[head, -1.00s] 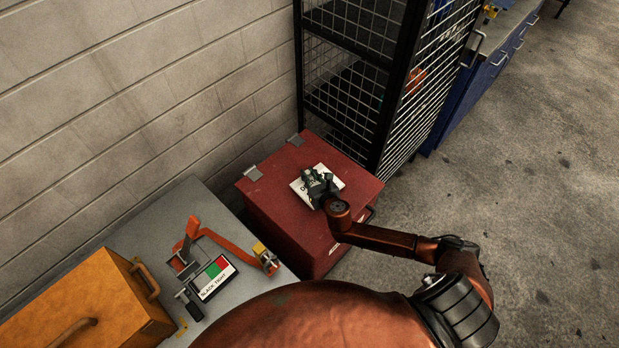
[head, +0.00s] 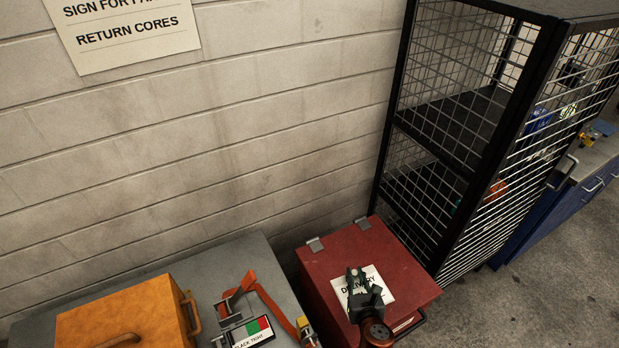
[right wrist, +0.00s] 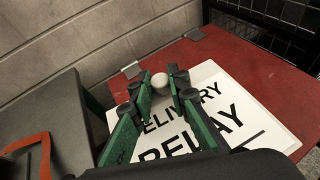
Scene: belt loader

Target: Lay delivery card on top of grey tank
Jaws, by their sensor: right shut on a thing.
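The delivery card (head: 376,291) is a white sheet with black lettering, lying over the top of the red box (head: 338,247). In the right wrist view the card (right wrist: 229,98) reads "DELIVERY RELAY" and a round white knob (right wrist: 159,80) stands at it. My right gripper (head: 357,279) is over the card; in the right wrist view its green-sided fingers (right wrist: 160,88) are shut on the knob. I cannot tell whether the card is lifted. A grey flat-topped unit (head: 231,259) stands left of the red box; I cannot tell whether it is the grey tank. My left gripper is out of view.
An orange case (head: 125,315), an orange strap (head: 270,301) and a small sign with red and green patches (head: 251,333) are on the grey unit. A black mesh cage (head: 462,150) stands close behind the red box at right. A block wall (head: 220,130) runs behind.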

